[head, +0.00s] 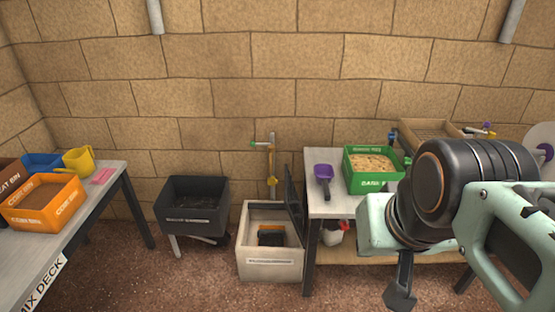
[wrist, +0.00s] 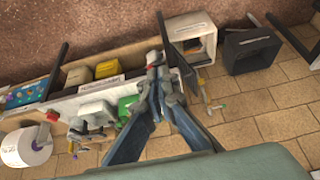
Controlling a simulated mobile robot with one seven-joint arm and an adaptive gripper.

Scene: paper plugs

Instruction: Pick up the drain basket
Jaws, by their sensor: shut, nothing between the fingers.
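A cream box (head: 268,268) with its dark lid raised stands on the floor against the wall. A small dark item with an orange edge (head: 271,238) sits inside it. It may be the drain basket, but no label on it is readable. The cream box also shows at the top of the wrist view (wrist: 207,45), where its contents are unclear. My gripper (head: 400,296) is at the right of the head view, in front of the right-hand bench and well apart from the box. In the wrist view my gripper (wrist: 154,60) has its fingers together and empty.
A black bin (head: 195,208) stands left of the cream box. The right-hand bench (head: 326,205) holds a purple scoop (head: 324,178) and a green box (head: 373,180). A left table (head: 75,234) holds an orange bin (head: 45,212) and yellow jug (head: 79,160). Floor in front is clear.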

